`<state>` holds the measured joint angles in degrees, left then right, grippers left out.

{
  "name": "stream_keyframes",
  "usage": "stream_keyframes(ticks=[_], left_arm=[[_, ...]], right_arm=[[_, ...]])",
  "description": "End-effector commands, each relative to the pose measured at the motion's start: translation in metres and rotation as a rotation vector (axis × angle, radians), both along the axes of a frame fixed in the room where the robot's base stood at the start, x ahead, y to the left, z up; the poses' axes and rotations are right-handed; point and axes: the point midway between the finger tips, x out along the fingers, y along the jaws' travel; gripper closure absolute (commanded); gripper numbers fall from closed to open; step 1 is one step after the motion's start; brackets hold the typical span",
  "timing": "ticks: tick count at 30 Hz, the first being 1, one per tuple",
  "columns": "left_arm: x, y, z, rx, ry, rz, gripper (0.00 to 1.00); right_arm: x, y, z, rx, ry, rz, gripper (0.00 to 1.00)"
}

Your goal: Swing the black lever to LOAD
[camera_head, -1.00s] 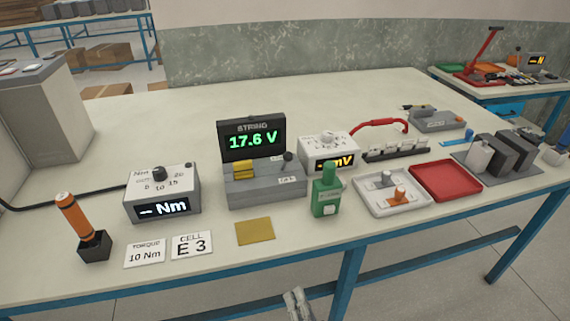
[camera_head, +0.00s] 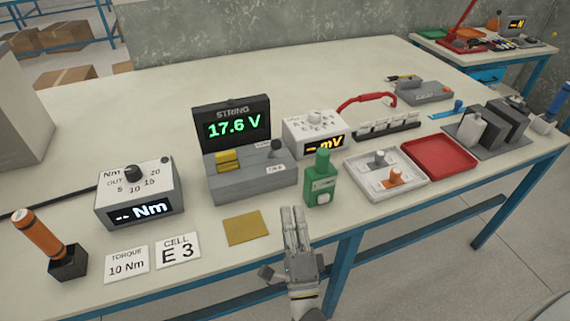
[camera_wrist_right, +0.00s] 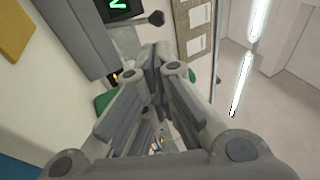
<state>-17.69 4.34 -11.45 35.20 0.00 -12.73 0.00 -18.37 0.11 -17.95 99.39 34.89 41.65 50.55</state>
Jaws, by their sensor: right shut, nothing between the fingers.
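The black lever (camera_head: 277,147) has a dark round knob and stands at the right end of a grey box (camera_head: 250,184) under the STRING display (camera_head: 232,121), which reads 17.6 V. A small label by the lever is too small to read. The lever's knob also shows at the top of the right wrist view (camera_wrist_right: 156,18). My right gripper (camera_head: 293,212) is shut and empty, fingers pointing up in the picture. It is at the table's front edge, in front of the grey box and apart from the lever. My left gripper is out of view.
A green device (camera_head: 320,180) stands just right of my right gripper's fingertips. A yellow plate (camera_head: 246,228) lies to their left. A torque meter (camera_head: 140,190), a mV meter (camera_head: 315,133), a white tray (camera_head: 360,183) and a red tray (camera_head: 440,157) are also on the table (camera_head: 330,70).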

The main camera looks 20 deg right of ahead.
Motion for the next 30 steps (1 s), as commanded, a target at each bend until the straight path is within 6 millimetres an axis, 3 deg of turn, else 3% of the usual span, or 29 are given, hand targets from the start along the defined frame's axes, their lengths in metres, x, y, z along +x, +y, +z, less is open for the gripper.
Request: stream_keyframes(ticks=[5, 15, 21, 30], left_arm=[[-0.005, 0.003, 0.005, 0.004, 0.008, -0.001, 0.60], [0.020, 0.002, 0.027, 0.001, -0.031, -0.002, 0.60], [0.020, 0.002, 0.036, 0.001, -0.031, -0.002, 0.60], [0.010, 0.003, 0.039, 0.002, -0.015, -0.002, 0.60]], right_arm=[[0.014, -0.002, 0.009, 0.000, -0.003, -0.001, 1.00], [0.079, -0.014, 0.038, 0.000, -0.003, -0.001, 1.00], [0.109, -0.020, 0.051, -0.002, -0.002, -0.002, 1.00], [0.126, -0.022, 0.055, -0.001, 0.001, 0.000, 1.00]])
